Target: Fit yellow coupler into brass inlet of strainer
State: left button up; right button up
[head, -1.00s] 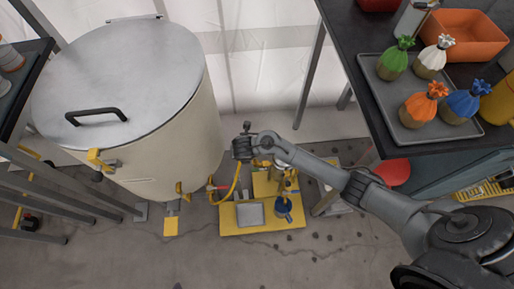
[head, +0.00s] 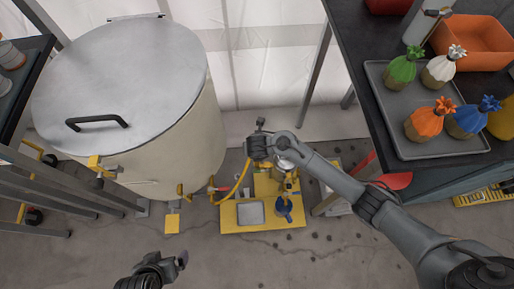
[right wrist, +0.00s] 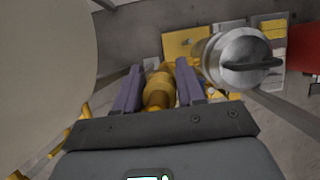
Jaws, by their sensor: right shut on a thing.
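My right gripper (right wrist: 157,72) is shut on the yellow coupler (right wrist: 157,92), which lies between its two purple fingers. In the head view my right gripper (head: 259,150) is beside the strainer and hides the coupler. The yellow hose (head: 237,184) runs from the tank's low outlet up toward it. The strainer (right wrist: 238,62) is a silver cylinder with a dark lid handle, just right of the fingers in the right wrist view; it is partly hidden by my arm in the head view (head: 285,163). The brass inlet cannot be made out clearly. My left gripper (head: 170,270) is at the bottom edge.
A large cream tank (head: 180,135) with a grey lid stands at left. A yellow base plate (head: 234,221) with a grey pad and a blue-topped item (head: 284,206) lies on the floor. A dark table (head: 356,45) with a tray of tied bags stands at right.

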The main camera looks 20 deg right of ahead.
jog(key=shift+r, duration=0.1)
jog(key=shift+p, duration=0.3)
notch_tip(320, 180, down, 4)
jog(key=b, duration=0.2)
jog(key=shift+r+b, duration=0.25)
jog(key=shift+b, duration=0.05)
jog(key=shift+f+b, duration=0.9)
jog(key=shift+f, duration=0.3)
jog(key=shift+p, duration=0.45)
dwell(0.5)
dwell(0.4)
